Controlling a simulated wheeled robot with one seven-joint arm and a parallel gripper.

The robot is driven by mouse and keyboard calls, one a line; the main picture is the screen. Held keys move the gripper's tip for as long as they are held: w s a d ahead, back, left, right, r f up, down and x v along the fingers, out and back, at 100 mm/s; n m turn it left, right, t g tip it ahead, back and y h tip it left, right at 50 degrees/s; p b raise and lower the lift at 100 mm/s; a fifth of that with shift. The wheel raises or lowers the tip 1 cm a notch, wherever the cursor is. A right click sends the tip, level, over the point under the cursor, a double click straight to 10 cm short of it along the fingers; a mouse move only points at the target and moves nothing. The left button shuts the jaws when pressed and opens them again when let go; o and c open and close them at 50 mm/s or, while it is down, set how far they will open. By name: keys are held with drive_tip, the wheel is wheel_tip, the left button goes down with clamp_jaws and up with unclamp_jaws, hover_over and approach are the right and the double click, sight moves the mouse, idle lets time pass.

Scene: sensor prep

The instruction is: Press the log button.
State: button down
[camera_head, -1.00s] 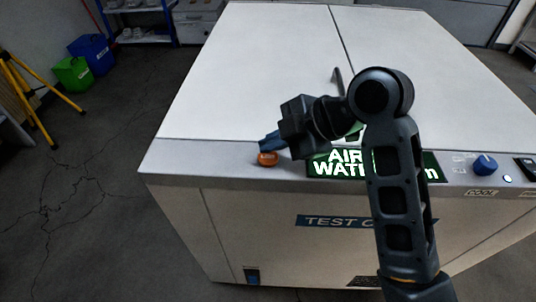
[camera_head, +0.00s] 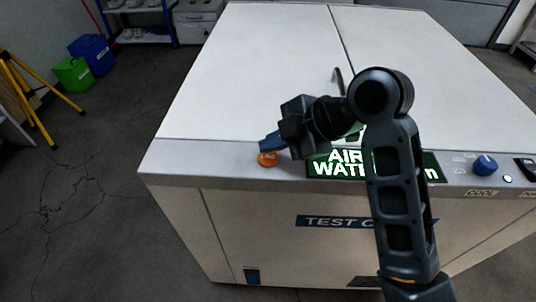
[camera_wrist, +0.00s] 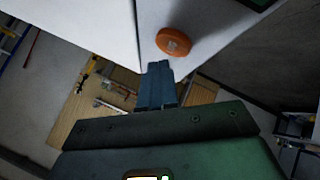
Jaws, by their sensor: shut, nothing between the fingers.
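An orange round button (camera_head: 268,159) sits on the sloped front panel of the white test chamber (camera_head: 245,80), left of the lit display (camera_head: 345,165). In the wrist view the orange button (camera_wrist: 174,41) is just beyond and slightly right of my fingertips, with small lettering too small to read. My gripper (camera_head: 266,143) has blue fingers, shut and empty, with their tips just behind the button in the head view. In the wrist view my gripper (camera_wrist: 158,68) appears apart from the button. My arm hides part of the display.
A blue knob (camera_head: 485,165) and a small lit button (camera_head: 507,178) are at the panel's right. A hooked dark handle (camera_head: 338,78) stands on the chamber top. A yellow tripod (camera_head: 30,95), a green bin (camera_head: 73,74) and a blue bin (camera_head: 92,52) are on the floor at left.

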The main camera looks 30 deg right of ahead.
sight(273, 159)
drive_tip(key=shift+f, duration=0.15)
drive_tip(key=shift+f, duration=0.3)
idle(0.3)
drive_tip(key=shift+f+b, duration=0.45)
drive_tip(key=shift+b, duration=0.05)
idle(0.6)
idle(0.3)
drive_tip(key=shift+r+p, duration=0.85)
drive_tip(key=shift+r, duration=0.05)
wheel_tip(273, 159, up, 5)
drive_tip(key=p, duration=0.4)
drive_tip(key=shift+d, duration=0.1)
idle(0.7)
